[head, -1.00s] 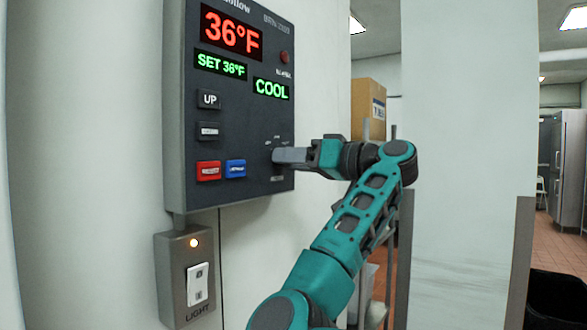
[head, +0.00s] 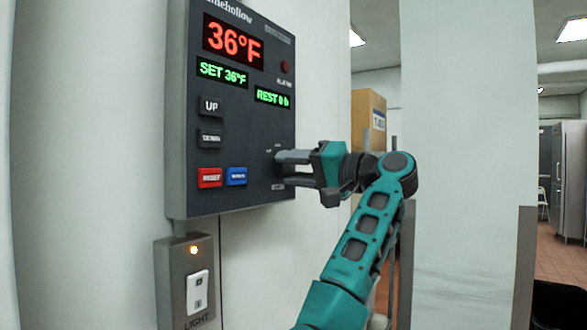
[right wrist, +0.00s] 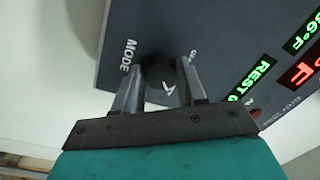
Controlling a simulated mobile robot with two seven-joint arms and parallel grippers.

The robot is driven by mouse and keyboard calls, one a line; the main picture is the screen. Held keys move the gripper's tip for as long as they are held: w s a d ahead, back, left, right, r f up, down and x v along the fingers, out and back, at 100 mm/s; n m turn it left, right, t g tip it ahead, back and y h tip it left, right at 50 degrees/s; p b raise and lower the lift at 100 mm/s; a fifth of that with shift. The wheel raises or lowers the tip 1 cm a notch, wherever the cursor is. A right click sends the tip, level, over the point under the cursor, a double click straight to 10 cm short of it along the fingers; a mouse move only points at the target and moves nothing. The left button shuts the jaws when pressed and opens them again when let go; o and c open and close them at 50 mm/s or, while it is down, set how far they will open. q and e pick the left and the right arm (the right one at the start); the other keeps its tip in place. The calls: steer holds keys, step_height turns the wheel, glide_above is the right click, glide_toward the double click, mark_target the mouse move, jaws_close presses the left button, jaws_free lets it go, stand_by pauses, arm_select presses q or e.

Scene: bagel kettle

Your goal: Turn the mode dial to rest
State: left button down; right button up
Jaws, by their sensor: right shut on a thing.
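The dark grey control panel (head: 236,130) hangs on the white wall. Its mode display (head: 272,97) reads REST 0 h in green. The mode dial (right wrist: 160,75) is a round black knob with a white pointer mark, beside the word MODE in the right wrist view. My right gripper (head: 290,169) is at the panel's lower right, its two fingers on either side of the dial, shut on it; it also shows in the right wrist view (right wrist: 157,90). The fingers hide most of the dial in the head view. My left gripper is not in view.
Left of the dial are a blue button (head: 236,176), a red button (head: 209,178) and an UP button (head: 210,106). A light switch box (head: 186,280) with a lit orange lamp is below the panel. A cardboard box (head: 368,120) stands behind my right arm.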

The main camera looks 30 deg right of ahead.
stand_by(0.5)
steer(key=o, duration=1.1)
steer(key=shift+c, duration=0.2)
steer(key=b+v, duration=0.2)
steer(key=v, duration=1.1)
steer(key=shift+w, duration=0.1)
